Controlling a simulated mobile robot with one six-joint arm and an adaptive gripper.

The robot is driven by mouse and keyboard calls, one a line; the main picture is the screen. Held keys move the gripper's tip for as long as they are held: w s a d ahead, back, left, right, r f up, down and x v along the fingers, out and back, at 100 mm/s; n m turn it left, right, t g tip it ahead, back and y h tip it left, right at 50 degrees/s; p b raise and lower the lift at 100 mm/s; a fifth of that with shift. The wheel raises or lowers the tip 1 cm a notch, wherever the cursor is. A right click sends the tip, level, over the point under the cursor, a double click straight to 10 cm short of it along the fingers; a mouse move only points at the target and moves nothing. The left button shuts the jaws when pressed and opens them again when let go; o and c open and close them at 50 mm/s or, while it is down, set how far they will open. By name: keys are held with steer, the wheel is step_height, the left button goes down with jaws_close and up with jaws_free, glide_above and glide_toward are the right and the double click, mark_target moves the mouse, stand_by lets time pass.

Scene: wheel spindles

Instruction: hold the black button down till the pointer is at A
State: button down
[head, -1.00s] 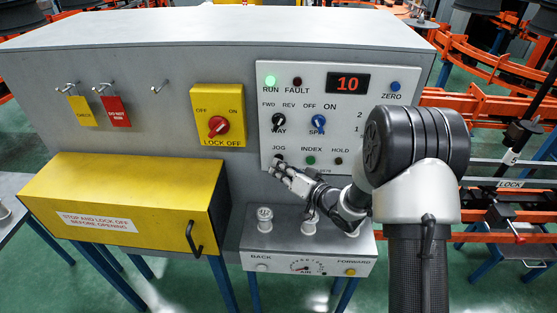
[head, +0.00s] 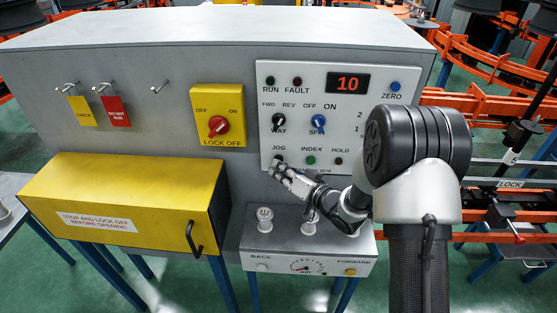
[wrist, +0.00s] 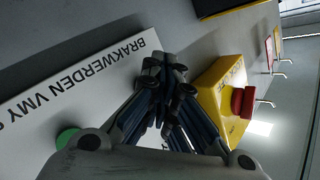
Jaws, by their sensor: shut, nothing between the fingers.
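The black button (head: 278,159) sits under the JOG label on the white control panel (head: 350,110). My gripper (head: 277,168) is shut and empty, with its fingertips right at the lower edge of the button. They cover part of it, and I cannot tell whether they touch it. In the wrist view my shut gripper (wrist: 165,75) points at the panel, and the black button cannot be made out there. The RUN lamp (head: 270,81) is dark. I cannot make out a pointer at a letter A.
A green INDEX button (head: 310,160) and a HOLD button (head: 338,161) are right of the black one. A yellow lock-off switch (head: 218,115) is to the left. A grey ledge (head: 285,240) with pale knobs juts out below. The red display (head: 349,83) reads 10.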

steer(key=shift+s, duration=0.65)
steer(key=shift+s+a, duration=0.1)
steer(key=shift+s, duration=2.4)
